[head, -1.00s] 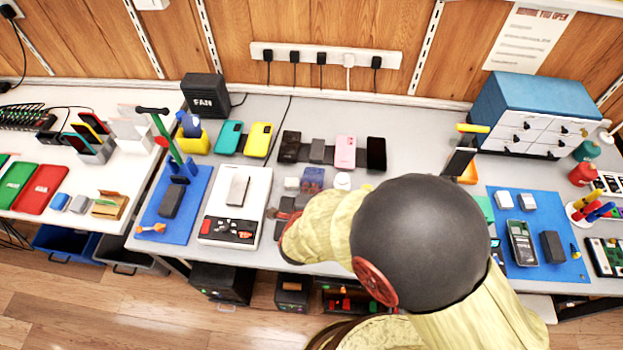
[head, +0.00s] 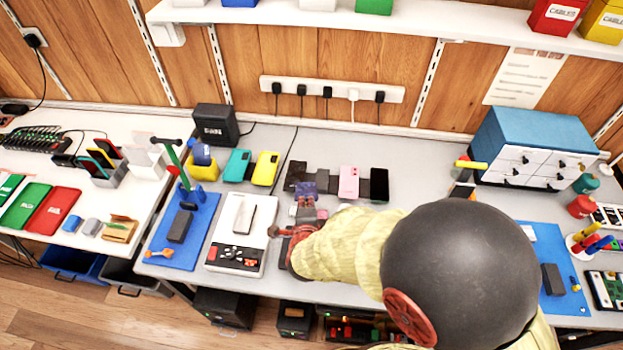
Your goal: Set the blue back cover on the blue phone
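A small dark blue piece (head: 308,188), which looks like the blue back cover, is at the tip of my gripper (head: 306,203). The gripper appears shut on it, though its fingers are small and partly hidden by my arm. The piece overlaps the front of the row of phones in the head view; I cannot tell its height above the table. No separate blue phone can be made out clearly; it may be hidden under the piece or my arm.
A dark phone (head: 294,175), a pink phone (head: 349,180) and a black phone (head: 379,185) lie in a row behind the gripper. Teal (head: 237,165) and yellow (head: 265,168) phones or cases lie left of them. A white device (head: 222,230) stands left; a blue drawer cabinet (head: 530,135) stands right.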

